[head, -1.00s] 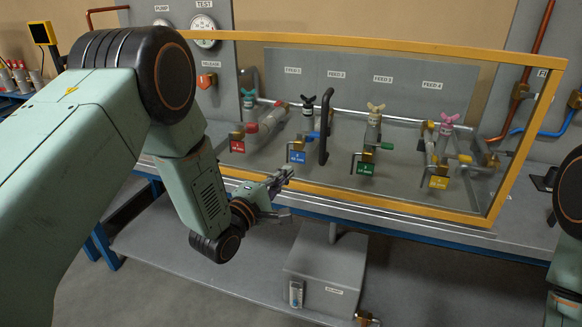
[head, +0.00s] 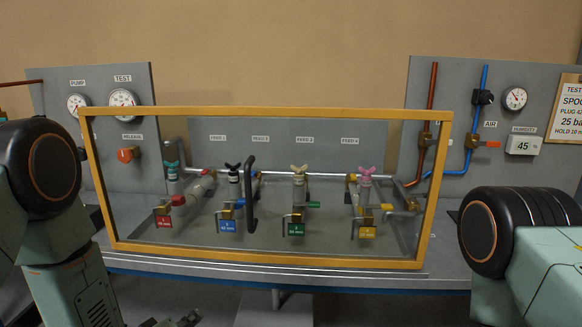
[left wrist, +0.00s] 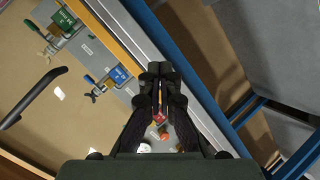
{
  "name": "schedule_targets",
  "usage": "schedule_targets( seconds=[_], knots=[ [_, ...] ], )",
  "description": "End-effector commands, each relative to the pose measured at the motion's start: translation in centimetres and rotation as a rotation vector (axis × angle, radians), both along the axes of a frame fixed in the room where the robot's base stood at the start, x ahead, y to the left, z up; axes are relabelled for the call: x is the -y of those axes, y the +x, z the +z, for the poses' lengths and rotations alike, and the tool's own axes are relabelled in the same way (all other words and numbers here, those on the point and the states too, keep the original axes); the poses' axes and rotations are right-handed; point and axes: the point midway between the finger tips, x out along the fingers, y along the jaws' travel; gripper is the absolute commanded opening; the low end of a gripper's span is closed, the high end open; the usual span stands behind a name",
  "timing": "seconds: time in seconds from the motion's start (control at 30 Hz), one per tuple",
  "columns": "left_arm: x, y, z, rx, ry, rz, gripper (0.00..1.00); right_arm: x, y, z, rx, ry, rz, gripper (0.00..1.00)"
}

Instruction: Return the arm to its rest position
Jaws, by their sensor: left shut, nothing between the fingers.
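My left arm (head: 70,235) hangs down at the left of the head view, its upper links filling the lower left corner. Part of my left gripper (head: 178,321) shows at the bottom edge, below the front of the bench. In the left wrist view my left gripper (left wrist: 160,72) has its dark fingers together, with nothing between them. It points along the bench's front edge, beside the yellow frame. My right arm (head: 520,250) shows at the lower right, and its gripper is out of view.
A clear screen in a yellow frame (head: 270,262) stands on the bench (head: 440,280), with a black handle (head: 250,195) on it. Behind it are several valves with coloured tags. Gauges and a red release knob (head: 127,154) are on the left panel.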

Motion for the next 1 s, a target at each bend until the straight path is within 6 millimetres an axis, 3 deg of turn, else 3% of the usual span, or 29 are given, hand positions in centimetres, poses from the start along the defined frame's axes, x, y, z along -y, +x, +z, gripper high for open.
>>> schedule_targets(
  seconds=[0.03, 0.1, 0.3, 0.5, 0.6, 0.73, 1.0],
  knots=[
    [-0.1, -1.9, -2.5, -0.072, 0.091, -0.030, 0.00, 0.0, 0.0, -0.5, 0.000, 0.000, 0.000, 0.40],
    [-0.4, -5.0, -5.7, -0.178, 0.228, -0.090, 0.00, 0.0, 0.0, -1.0, 0.000, 0.000, 0.000, 0.40],
    [-1.2, -15.7, -13.5, -0.498, 0.522, -0.327, 0.00, 0.0, 0.0, -2.6, 0.000, 0.000, 0.000, 0.40],
    [-1.8, -27.3, -18.2, -0.793, 0.644, -0.566, 0.00, 0.0, 0.0, -4.6, 0.000, 0.000, 0.000, 0.40],
    [-2.0, -31.9, -19.5, -0.905, 0.640, -0.615, 0.00, 0.0, 0.0, -5.6, 0.000, 0.000, 0.000, 0.40],
    [-1.9, -34.7, -20.9, -0.963, 0.632, -0.640, 0.00, 0.0, 0.0, -6.7, 0.000, 0.000, 0.000, 0.40],
    [-1.9, -35.1, -21.1, -0.970, 0.630, -0.643, 0.00, 0.0, 0.0, -6.7, 0.000, 0.000, 0.000, 0.40]
  ],
)
